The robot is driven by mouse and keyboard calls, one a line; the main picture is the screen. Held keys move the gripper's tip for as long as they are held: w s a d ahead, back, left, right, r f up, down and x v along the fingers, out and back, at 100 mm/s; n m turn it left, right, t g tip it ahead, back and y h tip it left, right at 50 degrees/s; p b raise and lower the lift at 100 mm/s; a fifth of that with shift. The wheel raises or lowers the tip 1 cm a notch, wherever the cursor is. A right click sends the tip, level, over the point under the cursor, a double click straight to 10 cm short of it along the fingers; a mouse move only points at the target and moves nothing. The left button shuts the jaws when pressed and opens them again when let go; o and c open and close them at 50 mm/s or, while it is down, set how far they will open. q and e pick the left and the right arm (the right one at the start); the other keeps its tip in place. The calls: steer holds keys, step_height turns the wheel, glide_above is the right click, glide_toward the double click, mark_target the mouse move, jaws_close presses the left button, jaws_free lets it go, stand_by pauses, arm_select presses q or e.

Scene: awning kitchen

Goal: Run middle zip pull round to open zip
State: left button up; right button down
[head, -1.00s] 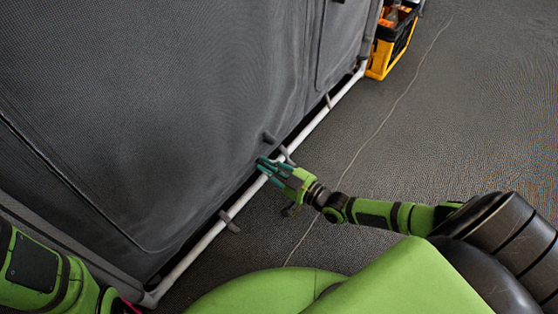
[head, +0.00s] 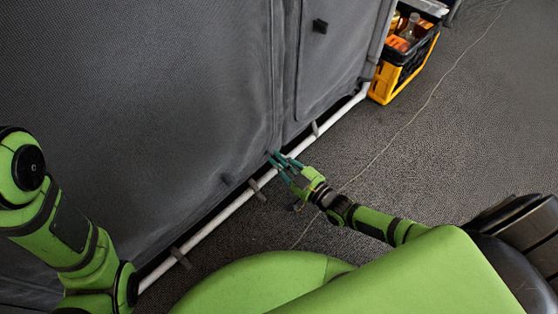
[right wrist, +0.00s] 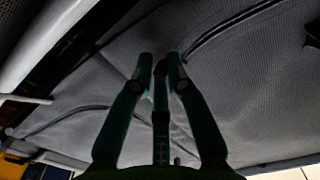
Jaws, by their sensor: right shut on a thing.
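My right gripper (head: 274,159) is at the lower edge of the grey fabric front (head: 150,90), just above the white tube. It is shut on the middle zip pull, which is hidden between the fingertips. In the right wrist view the gripper's fingers (right wrist: 160,65) are close together against the fabric, with dark seams running beside them. A dark zip line (head: 279,60) runs up the fabric above the gripper in the head view. My left arm stands at the left edge of the head view; its gripper is out of the picture.
The white tube (head: 222,216) with grey clips runs along the foot of the fabric. The grey floor (head: 460,130) to the right is clear except for a thin cable.

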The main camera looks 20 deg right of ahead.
steer(key=shift+w+d+r, duration=0.1)
steer(key=shift+w+d, duration=0.2)
steer(key=shift+d, duration=0.2)
steer(key=shift+w+d, duration=0.25)
steer(key=shift+d, duration=0.25)
steer(key=c, duration=1.3)
jaws_free()
steer(key=shift+c, duration=0.2)
steer(key=shift+s, duration=0.25)
steer(key=v, duration=1.1)
steer(key=shift+s+d, duration=0.2)
steer(key=shift+s, duration=0.05)
